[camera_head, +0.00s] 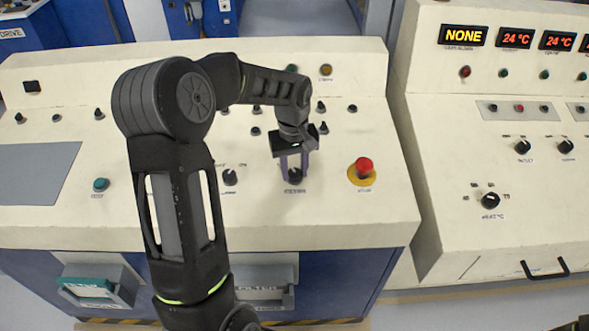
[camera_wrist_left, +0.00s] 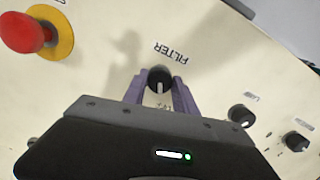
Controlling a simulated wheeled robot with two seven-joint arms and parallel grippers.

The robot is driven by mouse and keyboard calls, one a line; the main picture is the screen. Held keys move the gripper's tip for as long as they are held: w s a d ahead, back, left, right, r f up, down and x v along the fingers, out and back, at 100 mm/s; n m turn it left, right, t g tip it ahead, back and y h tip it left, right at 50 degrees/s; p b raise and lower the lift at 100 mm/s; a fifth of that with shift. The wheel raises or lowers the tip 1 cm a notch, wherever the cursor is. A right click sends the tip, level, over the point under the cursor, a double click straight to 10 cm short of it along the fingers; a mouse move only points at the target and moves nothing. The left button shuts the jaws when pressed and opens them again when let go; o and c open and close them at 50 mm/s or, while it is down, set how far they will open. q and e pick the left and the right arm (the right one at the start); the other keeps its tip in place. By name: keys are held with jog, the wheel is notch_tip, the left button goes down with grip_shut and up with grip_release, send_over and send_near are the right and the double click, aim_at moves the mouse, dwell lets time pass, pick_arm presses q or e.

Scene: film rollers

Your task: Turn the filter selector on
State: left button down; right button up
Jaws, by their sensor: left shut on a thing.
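The filter selector (camera_wrist_left: 159,80) is a round black knob with a light pointer line, on the cream panel below the word FILTER in the left wrist view. In the head view the selector (camera_head: 295,176) sits left of the red emergency button. My left gripper (camera_head: 293,165) reaches down to it from above. In the left wrist view the two purple fingers of my left gripper (camera_wrist_left: 159,88) stand on either side of the knob, shut on it. The small markings near the knob are partly hidden by the gripper. My right gripper is not in view.
A red emergency button (camera_head: 364,165) on a yellow ring stands close to the right of the selector. Another black knob (camera_head: 230,177) is to the left. A second console (camera_head: 440,140) with displays and knobs stands at the right, beyond a gap.

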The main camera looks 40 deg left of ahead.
aim_at(297, 173)
pick_arm(q)
jog(key=m+b, duration=0.1)
jog(key=m, duration=0.4)
jog(key=m+y, duration=0.1)
jog(key=m, duration=0.5)
jog(key=shift+b, duration=0.35)
jog(key=c, duration=1)
grip_release()
jog(key=r, duration=0.5)
jog(key=r+b, duration=0.1)
jog(key=r, duration=0.2)
jog(key=shift+w+d, duration=0.1)
jog(key=shift+d, duration=0.25)
jog(key=shift+f, duration=0.1)
